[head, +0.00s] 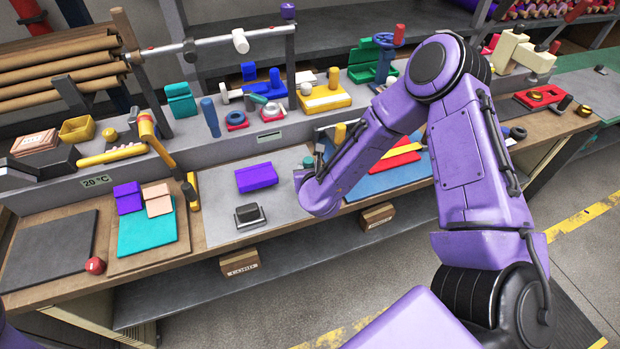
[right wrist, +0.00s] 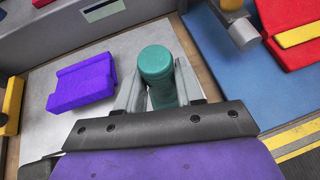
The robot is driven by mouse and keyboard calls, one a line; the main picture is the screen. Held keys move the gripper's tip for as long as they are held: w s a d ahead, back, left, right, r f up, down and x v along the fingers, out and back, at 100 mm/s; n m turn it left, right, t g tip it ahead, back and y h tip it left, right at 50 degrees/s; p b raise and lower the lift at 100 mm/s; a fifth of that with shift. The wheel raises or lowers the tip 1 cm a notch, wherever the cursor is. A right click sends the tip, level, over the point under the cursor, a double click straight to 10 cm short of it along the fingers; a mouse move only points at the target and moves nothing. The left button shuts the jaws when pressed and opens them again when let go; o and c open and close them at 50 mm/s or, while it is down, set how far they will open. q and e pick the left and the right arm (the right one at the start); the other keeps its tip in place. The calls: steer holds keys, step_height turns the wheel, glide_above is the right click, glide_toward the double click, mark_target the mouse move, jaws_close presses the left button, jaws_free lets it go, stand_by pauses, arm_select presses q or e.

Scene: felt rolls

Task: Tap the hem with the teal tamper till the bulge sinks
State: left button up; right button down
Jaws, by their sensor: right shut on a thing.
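The teal tamper (right wrist: 156,65) stands between the two grey fingers of my right gripper (right wrist: 158,92), which is shut on it. In the head view a small teal bit of the tamper (head: 308,162) shows beside my purple wrist. The purple felt piece (head: 256,177) lies on the pale grey board (head: 222,200); it also shows in the right wrist view (right wrist: 82,83), left of the tamper and apart from it. A raised strip, seemingly the hem, runs along it. I cannot make out a bulge. My left gripper is not in view.
A black block with a grey base (head: 249,215) stands on the board's near part. Left is a teal felt sheet (head: 147,234) with purple and pink pieces, and a red ball (head: 95,265). Right is a blue mat (head: 390,178) with red and yellow felt. Tools stand on the shelf behind.

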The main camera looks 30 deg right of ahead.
mark_target(308, 162)
steer(key=shift+r+p, duration=0.95)
steer(key=shift+r, duration=0.7)
steer(key=shift+f, duration=0.1)
